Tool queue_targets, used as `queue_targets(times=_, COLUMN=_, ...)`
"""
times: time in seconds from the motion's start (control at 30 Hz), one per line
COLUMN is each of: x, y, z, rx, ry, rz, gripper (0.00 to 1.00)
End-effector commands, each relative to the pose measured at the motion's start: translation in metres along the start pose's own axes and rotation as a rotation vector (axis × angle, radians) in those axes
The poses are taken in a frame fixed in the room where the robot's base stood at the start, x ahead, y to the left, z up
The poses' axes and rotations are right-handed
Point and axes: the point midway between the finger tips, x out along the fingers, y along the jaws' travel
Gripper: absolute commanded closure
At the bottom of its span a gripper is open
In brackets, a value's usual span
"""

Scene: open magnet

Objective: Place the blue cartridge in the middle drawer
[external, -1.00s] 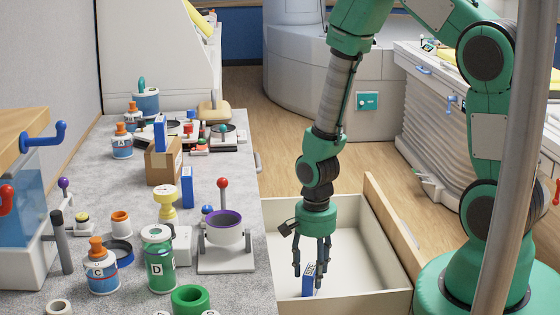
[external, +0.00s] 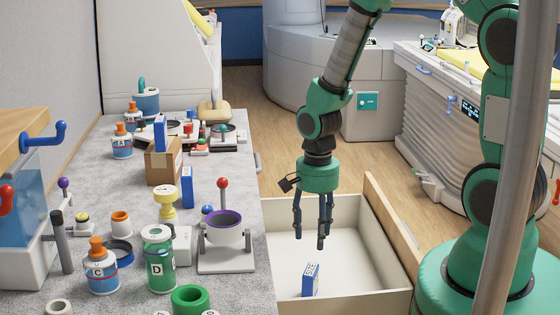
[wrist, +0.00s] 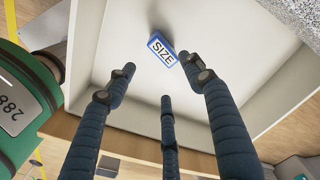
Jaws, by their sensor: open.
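The blue cartridge (external: 310,279) stands on the floor of the open drawer (external: 392,296), near its left front part in the external view. In the wrist view the cartridge (wrist: 161,48) shows a white label reading "SIZE", beyond the fingertips. My gripper (external: 312,238) hangs above the drawer, pointing down, with its fingers apart and nothing between them. The fingers (wrist: 160,88) are spread in the wrist view and do not touch the cartridge. I cannot tell from the pictures which drawer of the stack this is.
The grey counter (external: 225,290) on the left holds a cup on a stand (external: 224,229), a green jar D (external: 160,262) and a cardboard box (external: 163,164). Another blue box (external: 187,187) stands there. The drawer is otherwise empty. A grey pole (external: 510,160) stands at right.

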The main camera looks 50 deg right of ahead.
Motion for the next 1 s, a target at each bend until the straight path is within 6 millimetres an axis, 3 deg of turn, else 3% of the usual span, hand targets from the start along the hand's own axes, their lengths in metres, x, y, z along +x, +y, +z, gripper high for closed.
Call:
queue_targets(times=0.67, x=-0.006, y=-0.001, z=0.000, rx=-0.012, ry=0.003, rz=-0.006, gripper=0.47)
queue_targets(times=0.87, x=-0.042, y=-0.007, z=0.001, rx=-0.086, ry=0.022, rz=-0.036, gripper=0.47)
queue_targets(times=1.0, x=-0.087, y=-0.011, z=0.004, rx=-0.185, ry=0.048, rz=-0.073, gripper=0.47)
